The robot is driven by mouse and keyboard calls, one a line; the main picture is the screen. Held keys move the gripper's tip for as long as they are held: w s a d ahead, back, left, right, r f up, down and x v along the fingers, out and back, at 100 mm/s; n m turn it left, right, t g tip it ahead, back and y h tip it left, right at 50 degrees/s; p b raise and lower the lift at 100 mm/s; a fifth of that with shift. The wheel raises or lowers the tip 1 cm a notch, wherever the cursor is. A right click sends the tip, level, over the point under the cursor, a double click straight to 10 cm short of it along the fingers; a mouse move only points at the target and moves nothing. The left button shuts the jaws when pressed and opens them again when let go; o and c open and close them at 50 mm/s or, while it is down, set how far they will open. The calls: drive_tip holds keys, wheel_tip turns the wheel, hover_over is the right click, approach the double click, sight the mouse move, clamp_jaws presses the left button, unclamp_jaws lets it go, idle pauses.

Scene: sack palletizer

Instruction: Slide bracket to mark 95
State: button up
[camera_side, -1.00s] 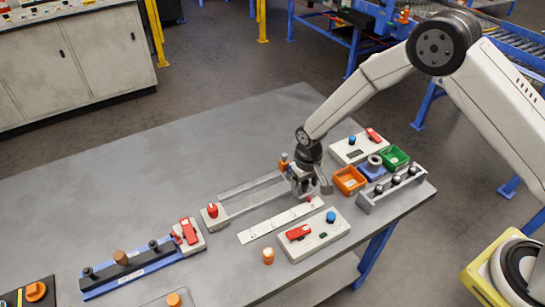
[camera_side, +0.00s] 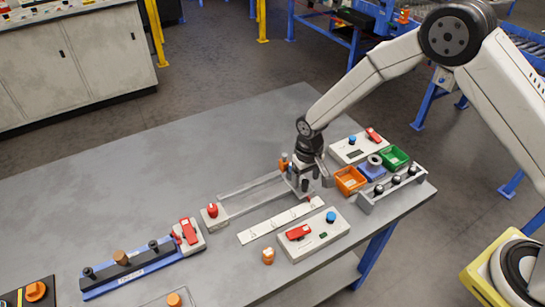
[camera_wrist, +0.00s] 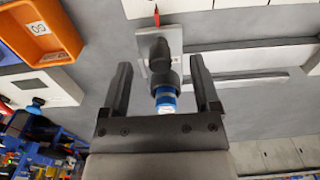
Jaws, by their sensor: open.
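The bracket (camera_wrist: 152,62) is a grey plate with a thin red pointer at its far edge. A dark upright knob with a blue band (camera_wrist: 164,96) stands between my open fingers in the wrist view. My gripper (camera_wrist: 160,70) has a finger on each side, with gaps visible; I cannot tell its height relative to the knob. In the side view my gripper (camera_side: 303,188) hangs at the right end of two grey rails (camera_side: 250,186) and mostly hides the bracket. A white scale strip (camera_side: 280,220) lies in front of the rails. Its numbers are too small to read.
An orange bin (camera_side: 349,181), a green bin (camera_side: 395,157) and a grey rack (camera_side: 392,189) stand close right. A white box with a red switch (camera_side: 312,235) is in front of the strip. A red knob (camera_side: 212,210) sits at the rails' left end. The table behind is clear.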

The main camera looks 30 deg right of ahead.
drive_tip(key=shift+r, duration=0.25)
drive_tip(key=shift+r, duration=0.35)
drive_tip(key=shift+r, duration=0.35)
drive_tip(key=shift+r, duration=1.65)
drive_tip(key=shift+s+d+r, duration=0.15)
drive_tip(key=shift+d+r, duration=0.05)
drive_tip(key=shift+r, duration=0.05)
drive_tip(key=s+d+r+t, duration=0.1)
drive_tip(key=s+d+r, duration=0.3)
drive_tip(key=s, duration=0.5)
drive_tip(key=s+d+r+t, duration=0.1)
drive_tip(key=s+d+r, duration=0.4)
drive_tip(key=s+d, duration=0.2)
drive_tip(key=shift+s+t, duration=0.3)
drive_tip(key=shift+s, duration=0.9)
